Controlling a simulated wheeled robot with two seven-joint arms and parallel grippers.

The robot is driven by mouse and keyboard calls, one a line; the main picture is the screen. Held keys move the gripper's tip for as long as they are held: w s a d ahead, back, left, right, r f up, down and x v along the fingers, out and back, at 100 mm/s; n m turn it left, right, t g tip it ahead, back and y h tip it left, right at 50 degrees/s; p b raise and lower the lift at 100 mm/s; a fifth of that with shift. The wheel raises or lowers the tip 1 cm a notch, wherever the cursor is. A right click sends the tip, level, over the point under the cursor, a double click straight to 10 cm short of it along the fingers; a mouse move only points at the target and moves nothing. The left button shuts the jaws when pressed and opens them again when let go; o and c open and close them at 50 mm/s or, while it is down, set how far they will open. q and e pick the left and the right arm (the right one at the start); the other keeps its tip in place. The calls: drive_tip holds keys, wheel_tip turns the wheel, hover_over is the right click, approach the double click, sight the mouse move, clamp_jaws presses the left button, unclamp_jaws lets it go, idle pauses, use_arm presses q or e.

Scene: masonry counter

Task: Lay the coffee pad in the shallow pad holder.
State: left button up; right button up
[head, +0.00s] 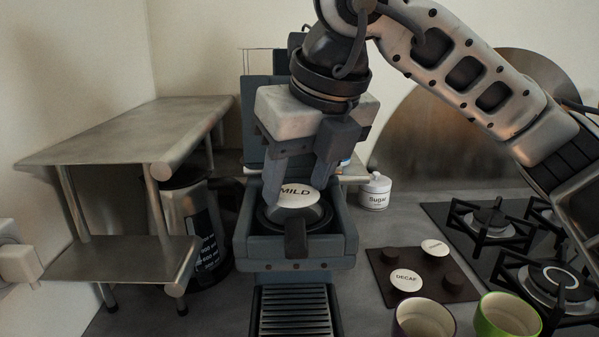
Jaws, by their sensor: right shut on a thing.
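The coffee pad (298,198) is a round, pale disc marked MILD, at the front of the blue-grey coffee machine. My right gripper (297,187) comes down from above and is shut on the pad, with one finger on each side. The shallow pad holder (296,241) is dark and round, with a short handle pointing toward me. It sits in the machine directly under the pad. The pad overlaps the holder in this view, and I cannot tell whether it touches the holder's bottom. My left gripper is not in view.
A dark tray (381,292) to the right holds pads, one marked DECAF (406,280). A purple cup (425,318) and a green cup (508,316) stand in front. A sugar jar (375,192), gas hob (490,222), metal shelf (120,140) and jug (198,235) flank the machine.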

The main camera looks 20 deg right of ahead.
idle(0.4)
drive_tip(key=shift+f, duration=0.1)
idle(0.5)
drive_tip(key=o, duration=1)
drive_tip(key=shift+w, duration=0.1)
